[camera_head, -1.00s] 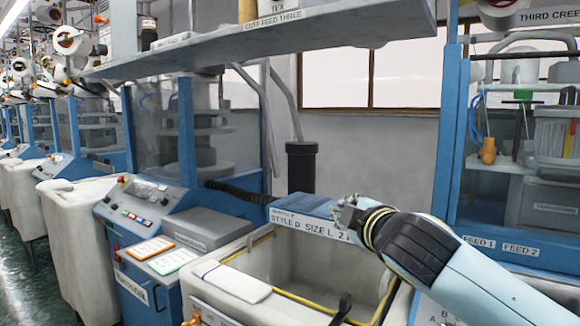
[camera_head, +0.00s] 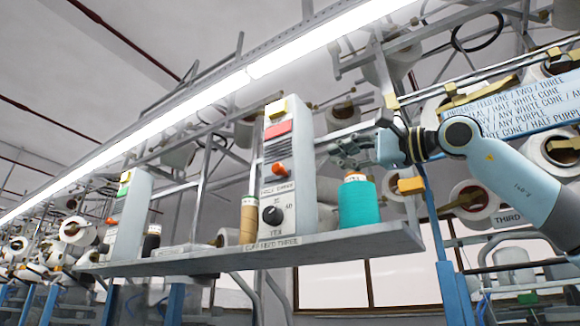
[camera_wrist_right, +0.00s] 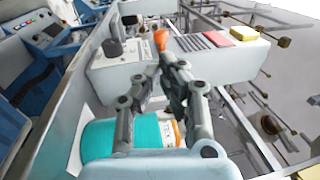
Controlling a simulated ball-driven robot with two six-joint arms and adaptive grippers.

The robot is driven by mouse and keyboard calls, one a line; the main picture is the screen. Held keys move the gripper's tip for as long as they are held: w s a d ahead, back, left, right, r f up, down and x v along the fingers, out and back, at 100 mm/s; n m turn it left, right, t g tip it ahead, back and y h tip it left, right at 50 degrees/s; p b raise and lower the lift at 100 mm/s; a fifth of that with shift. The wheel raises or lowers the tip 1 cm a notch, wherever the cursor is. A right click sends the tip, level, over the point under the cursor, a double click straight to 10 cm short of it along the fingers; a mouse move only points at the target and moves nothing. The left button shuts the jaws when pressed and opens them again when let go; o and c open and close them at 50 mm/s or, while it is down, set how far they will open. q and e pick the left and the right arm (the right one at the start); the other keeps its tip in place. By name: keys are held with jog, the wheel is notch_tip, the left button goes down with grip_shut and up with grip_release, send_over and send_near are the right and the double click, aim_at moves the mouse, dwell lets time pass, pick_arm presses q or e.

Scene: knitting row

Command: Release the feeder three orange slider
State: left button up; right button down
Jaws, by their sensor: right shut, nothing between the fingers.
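The feeder three control box (camera_head: 289,185) is a pale upright panel on the shelf, with an orange slider (camera_head: 279,170) low on its front above a black dial. The orange slider also shows in the right wrist view (camera_wrist_right: 161,41), just beyond my fingertips. My right gripper (camera_head: 328,150) is to the right of the box, near the slider's height. In the right wrist view my right gripper (camera_wrist_right: 164,66) is shut with nothing in it; whether its tips touch the slider cannot be told. My left gripper is in neither current view.
A teal yarn cone (camera_head: 360,204) stands on the shelf (camera_head: 350,242) right of the box, below my gripper. A tan cone (camera_head: 248,220) stands left of it. A similar box (camera_head: 130,215) is further left. Metal rails and white cones crowd the space behind.

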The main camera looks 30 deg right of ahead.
aim_at(283, 167)
jog(key=shift+s+d+r+h, duration=0.15)
jog(key=shift+d+r+h, duration=0.1)
jog(key=shift+d+h, duration=0.2)
jog(key=p+x, duration=0.5)
jog(key=x, duration=0.1)
jog(key=p+x, duration=0.5)
jog(key=x, duration=0.1)
jog(key=shift+w+a+r, duration=0.2)
jog(key=shift+w+r, duration=0.1)
jog(key=shift+w, duration=0.05)
jog(key=shift+w+a+p, duration=0.15)
jog(key=shift+w+p, duration=0.35)
jog(key=shift+w, duration=0.15)
jog(key=shift+f, duration=0.1)
